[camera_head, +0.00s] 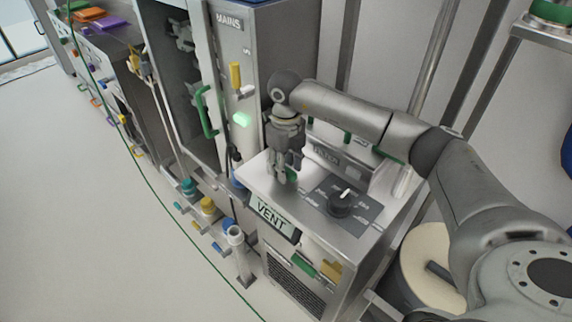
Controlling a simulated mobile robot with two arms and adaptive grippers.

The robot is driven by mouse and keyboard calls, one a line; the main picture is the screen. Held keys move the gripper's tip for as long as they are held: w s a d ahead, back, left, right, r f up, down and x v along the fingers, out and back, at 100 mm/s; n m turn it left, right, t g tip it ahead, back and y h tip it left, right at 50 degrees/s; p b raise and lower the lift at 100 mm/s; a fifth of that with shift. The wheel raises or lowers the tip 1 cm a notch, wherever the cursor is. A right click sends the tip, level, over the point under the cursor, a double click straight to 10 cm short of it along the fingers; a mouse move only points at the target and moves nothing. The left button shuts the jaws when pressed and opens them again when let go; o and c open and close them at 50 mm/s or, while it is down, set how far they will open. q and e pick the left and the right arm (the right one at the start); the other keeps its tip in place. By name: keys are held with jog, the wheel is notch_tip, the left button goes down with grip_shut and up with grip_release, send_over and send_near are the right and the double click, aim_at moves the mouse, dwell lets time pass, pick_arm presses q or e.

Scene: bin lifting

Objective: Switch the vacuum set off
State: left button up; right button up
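A steel box with a label reading "VENT" (271,216) stands at the lower middle, and I take it for the vacuum set. Its top carries a black rotary knob (341,203) with a white pointer mark, set on a dark dial plate. My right gripper (283,178) points down over the box's left rear part, to the left of the knob and apart from it. Its fingers look close together, but the gap between them is unclear. A small green part shows just behind the fingers. My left gripper is out of view.
A tall cabinet marked "MAINS" (229,22) stands behind, with a yellow lever (235,76), a lit green button (242,119) and a green handle (207,112). A round cream bin (428,249) is at right. Open floor lies left, crossed by a green line.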

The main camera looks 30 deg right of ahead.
notch_tip(320, 180, up, 12)
dwell(0.6)
dwell(0.5)
